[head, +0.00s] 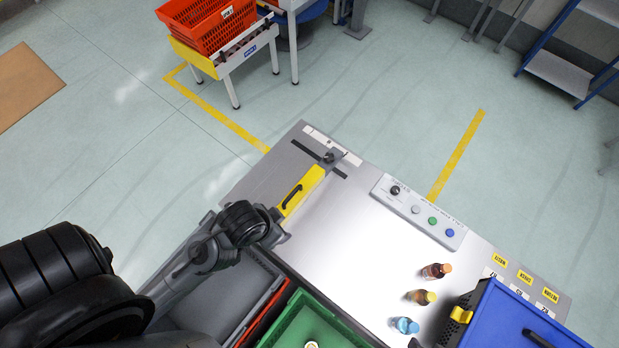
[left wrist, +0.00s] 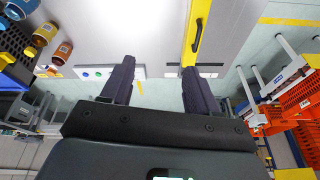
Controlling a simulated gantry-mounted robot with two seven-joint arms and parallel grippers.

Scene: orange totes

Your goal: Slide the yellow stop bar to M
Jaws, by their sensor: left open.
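The yellow stop bar (head: 304,188) lies on the grey work table, with a dark handle on its top and a dark clamp at its far end. It also shows in the left wrist view (left wrist: 193,50). My left gripper (head: 277,222) is at the near end of the bar in the head view. In the left wrist view the gripper (left wrist: 159,66) has its fingers apart with nothing between them; one finger overlaps the bar in the picture. Whether it touches the bar I cannot tell. A white label strip (head: 330,146) runs by the clamp; its letters are too small to read. My right gripper is not in view.
A control box with buttons (head: 420,212) sits on the table's far edge. Several small bottles (head: 436,271) stand to the right, near a blue tote (head: 520,318). A green tote (head: 290,340) is at the near side. The metal surface between bar and bottles is clear.

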